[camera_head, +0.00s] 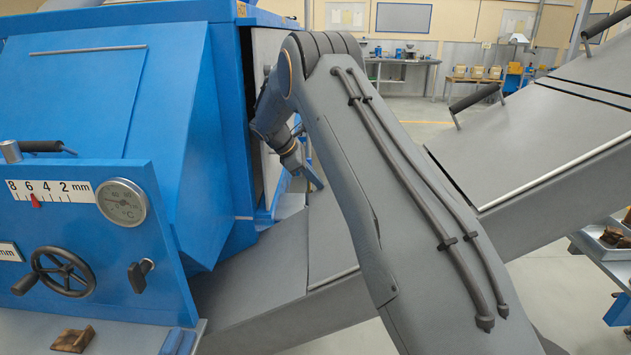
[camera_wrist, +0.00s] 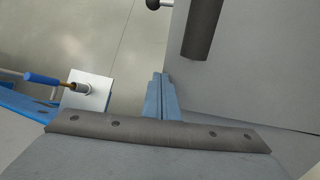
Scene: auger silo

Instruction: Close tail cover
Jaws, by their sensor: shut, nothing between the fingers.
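My gripper (camera_wrist: 165,82) shows in the wrist view as two blue-grey fingers pressed together, with nothing between them. In the head view its tip (camera_head: 312,178) is partly hidden behind my arm, beside the blue machine. In the wrist view a flat grey panel (camera_wrist: 262,75) with a dark bar handle (camera_wrist: 204,28) lies to the right of the fingers. I cannot tell whether they touch it. In the head view, a grey cover with a black handle (camera_head: 475,98) lies on the sloping trough (camera_head: 545,150). I cannot tell which panel is the tail cover.
The blue machine (camera_head: 110,90) fills the left, with a handwheel (camera_head: 63,272) and round dial (camera_head: 122,202) in front. A blue-handled lever (camera_wrist: 45,78) sticks out at the left of the wrist view. Trays (camera_head: 610,240) stand at the right. Open floor shows behind the trough.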

